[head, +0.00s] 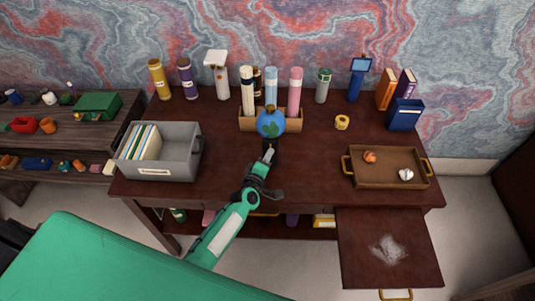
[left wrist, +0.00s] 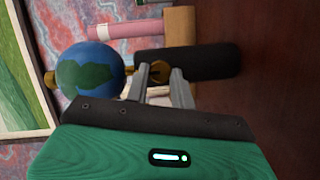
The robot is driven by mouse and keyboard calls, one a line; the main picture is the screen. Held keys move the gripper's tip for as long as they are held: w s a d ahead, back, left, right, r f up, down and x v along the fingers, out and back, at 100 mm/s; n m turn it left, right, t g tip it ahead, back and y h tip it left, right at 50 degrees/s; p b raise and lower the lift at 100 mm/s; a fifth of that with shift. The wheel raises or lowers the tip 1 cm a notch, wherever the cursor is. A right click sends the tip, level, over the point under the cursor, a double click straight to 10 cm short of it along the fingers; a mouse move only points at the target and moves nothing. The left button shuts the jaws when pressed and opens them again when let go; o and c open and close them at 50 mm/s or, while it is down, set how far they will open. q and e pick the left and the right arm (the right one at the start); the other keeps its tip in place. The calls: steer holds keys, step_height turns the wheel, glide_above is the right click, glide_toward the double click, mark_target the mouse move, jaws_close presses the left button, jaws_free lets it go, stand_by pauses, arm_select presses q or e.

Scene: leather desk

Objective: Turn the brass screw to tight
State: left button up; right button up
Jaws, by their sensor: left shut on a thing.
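A blue and green globe (head: 271,122) stands near the middle of the desk, in front of a tan organizer. It also shows in the left wrist view (left wrist: 90,72), where its dark base (left wrist: 205,62) lies beside it. The brass screw (left wrist: 157,67) sits between the globe and the base. My left gripper (head: 268,154) reaches in from the front, and its fingers (left wrist: 162,82) are shut on the brass screw. In the head view the gripper hides the screw, and how tight it is cannot be seen. My right gripper is not in view.
The organizer (head: 292,123) holds several tubes behind the globe. A grey file bin (head: 180,172) stands left, and a wooden tray (head: 390,181) with small items stands right. A yellow tape roll (head: 342,122) lies between globe and tray. An open drawer (head: 370,225) juts out front right.

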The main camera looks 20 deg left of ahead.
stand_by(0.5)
arm_select(q)
steer(key=o, duration=1)
steer(key=s+r+b, duration=0.1)
steer(key=s+b, duration=0.1)
steer(key=s, duration=1.1)
steer(key=shift+s+a+r+b, duration=0.15)
steer(key=shift+s+a+b, duration=0.15)
steer(key=shift+s+a, duration=0.1)
steer(key=shift+w, duration=0.1)
